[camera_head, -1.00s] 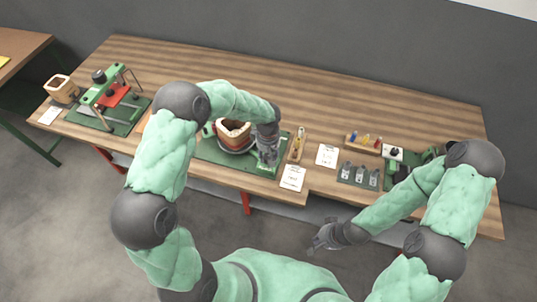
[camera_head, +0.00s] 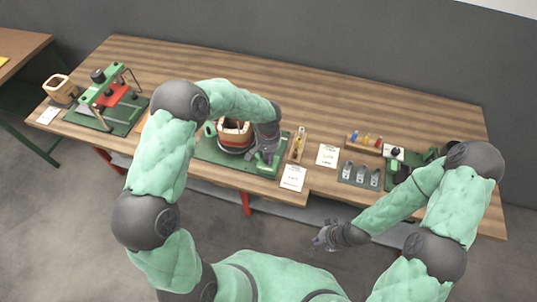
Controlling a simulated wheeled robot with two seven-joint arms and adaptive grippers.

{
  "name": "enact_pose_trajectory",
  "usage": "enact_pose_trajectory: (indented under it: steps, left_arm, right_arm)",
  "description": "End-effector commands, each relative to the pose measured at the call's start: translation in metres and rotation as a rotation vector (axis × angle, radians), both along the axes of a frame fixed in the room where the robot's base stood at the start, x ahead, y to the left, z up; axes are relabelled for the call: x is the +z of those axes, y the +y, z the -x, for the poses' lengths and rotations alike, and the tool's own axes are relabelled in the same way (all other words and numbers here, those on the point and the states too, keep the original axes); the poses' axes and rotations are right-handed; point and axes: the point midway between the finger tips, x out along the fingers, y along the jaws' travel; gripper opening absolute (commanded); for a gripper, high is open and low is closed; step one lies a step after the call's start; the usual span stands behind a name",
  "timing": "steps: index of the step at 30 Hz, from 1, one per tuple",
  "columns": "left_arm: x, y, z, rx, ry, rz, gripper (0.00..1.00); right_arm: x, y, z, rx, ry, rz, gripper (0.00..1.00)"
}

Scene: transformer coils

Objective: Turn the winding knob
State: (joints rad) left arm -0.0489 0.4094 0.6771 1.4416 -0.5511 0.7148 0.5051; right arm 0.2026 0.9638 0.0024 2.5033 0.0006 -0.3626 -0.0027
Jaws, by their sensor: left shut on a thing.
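The winding station has a green base plate (camera_head: 215,157) with a copper and white coil (camera_head: 235,133) on a dark round turntable near the middle of the table. My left gripper (camera_head: 264,157) is at the right side of this station, pointing down and shut on what appears to be the winding knob; the fingers and wrist hide the knob itself. My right gripper (camera_head: 325,238) hangs low in front of the table, away from any object.
A green press with a red plate (camera_head: 112,97) stands at the left, beside another coil (camera_head: 60,87). White cards (camera_head: 292,177) lie along the front edge. A wooden rack with coloured items (camera_head: 364,142) and a green device (camera_head: 420,160) stand at the right. The table's back is clear.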

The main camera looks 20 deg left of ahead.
Motion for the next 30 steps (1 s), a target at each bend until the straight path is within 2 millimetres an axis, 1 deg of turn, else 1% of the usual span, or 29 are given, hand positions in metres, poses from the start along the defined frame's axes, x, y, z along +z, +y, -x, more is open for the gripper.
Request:
enact_pose_trajectory:
  steps: [1, 14, 30]
  left_arm:
    - [0.003, 0.002, -0.006, -0.041, -0.015, -0.001, 0.07]
    - [0.005, 0.000, -0.007, -0.450, -0.019, -0.003, 0.07]
    - [0.006, -0.003, -0.007, -0.944, -0.020, -0.004, 0.07]
  right_arm:
    - [0.000, 0.000, 0.000, 0.000, 0.000, 0.000, 0.00]
    - [0.006, 0.000, 0.000, 0.000, 0.000, 0.000, 0.00]
    - [0.018, 0.000, 0.000, 0.000, 0.000, 0.000, 0.00]
